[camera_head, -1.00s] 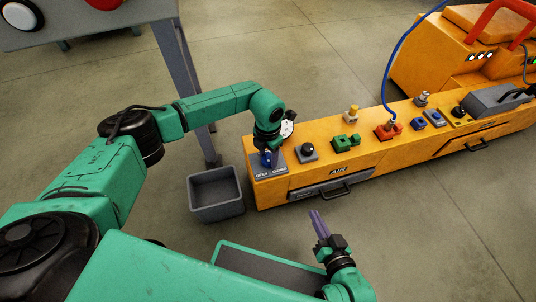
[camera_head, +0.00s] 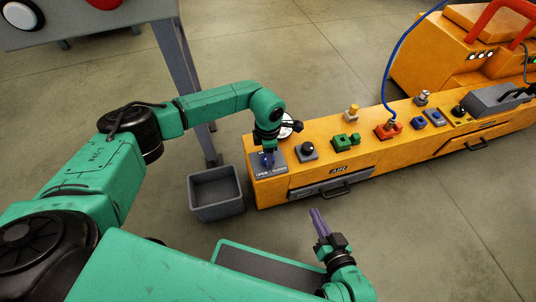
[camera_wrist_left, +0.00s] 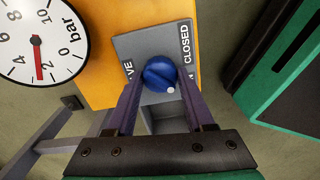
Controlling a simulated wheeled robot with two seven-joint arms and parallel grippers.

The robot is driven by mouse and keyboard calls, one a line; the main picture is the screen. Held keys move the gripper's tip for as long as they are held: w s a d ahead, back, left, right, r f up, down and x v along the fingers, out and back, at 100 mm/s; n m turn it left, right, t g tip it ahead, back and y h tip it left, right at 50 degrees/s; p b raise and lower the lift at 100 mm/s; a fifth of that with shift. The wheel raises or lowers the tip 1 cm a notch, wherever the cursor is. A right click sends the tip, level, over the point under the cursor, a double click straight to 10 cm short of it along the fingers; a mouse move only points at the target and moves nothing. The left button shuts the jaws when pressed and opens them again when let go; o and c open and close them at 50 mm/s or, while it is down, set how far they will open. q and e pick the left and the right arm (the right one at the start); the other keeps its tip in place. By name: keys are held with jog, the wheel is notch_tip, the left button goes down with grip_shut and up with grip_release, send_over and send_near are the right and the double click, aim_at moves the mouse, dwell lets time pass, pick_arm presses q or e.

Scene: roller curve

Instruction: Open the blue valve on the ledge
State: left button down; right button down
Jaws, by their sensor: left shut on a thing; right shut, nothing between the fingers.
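The blue valve (camera_wrist_left: 159,72) is a round knob on a grey plate (camera_wrist_left: 140,42) at the ledge's left end. Its white dot (camera_wrist_left: 171,90) sits at the lower right. "CLOSED" is readable on the plate; the lettering below it is mostly hidden by a finger. My left gripper (camera_head: 268,160) is over the plate in the head view, shut on the valve; its purple fingers (camera_wrist_left: 160,82) lie on either side of the knob. My right gripper (camera_head: 318,217) is shut and empty, in front of the ledge, away from the valve.
A pressure gauge (camera_wrist_left: 40,42) stands beside the valve, its red needle between 0 and 2. The orange ledge (camera_head: 378,165) carries a black knob (camera_head: 308,148) and several other fittings rightward. A grey bin (camera_head: 217,208) stands left of it. Open floor lies in front.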

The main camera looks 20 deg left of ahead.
jog(key=shift+f, duration=0.1)
pick_arm(q)
jog(key=shift+c, duration=1.4)
grip_release()
notch_tip(320, 180, up, 15)
jog(key=p, duration=0.5)
jog(key=shift+f, duration=0.2)
pick_arm(e)
jog(key=shift+n+g, duration=0.3)
jog(key=shift+g, duration=0.3)
notch_tip(320, 180, up, 6)
jog(key=shift+d+f, duration=0.1)
